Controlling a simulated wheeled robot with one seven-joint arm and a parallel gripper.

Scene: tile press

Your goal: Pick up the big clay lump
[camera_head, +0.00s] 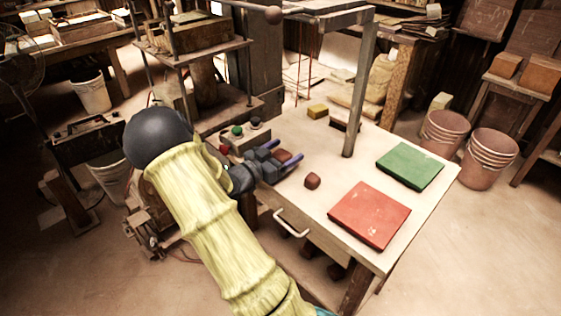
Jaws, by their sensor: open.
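Two reddish-brown clay lumps are on the pale work table. One lump (283,156) shows between the two blue-tipped fingers of my gripper (301,147), and its near side is partly covered by the gripper. The fingers are open and lie on either side of it in the picture. I cannot tell whether they touch it or how high they are. The other lump (312,180) sits in the open, just to the right of and nearer than the gripper. With one partly hidden, I cannot be sure which is bigger.
A red square slab (369,215) and a green one (410,165) lie on the table's (330,155) right part. A yellow block (317,111) and a dark brush-like thing (345,124) lie at the back. Coloured buttons (237,131) are left of the gripper.

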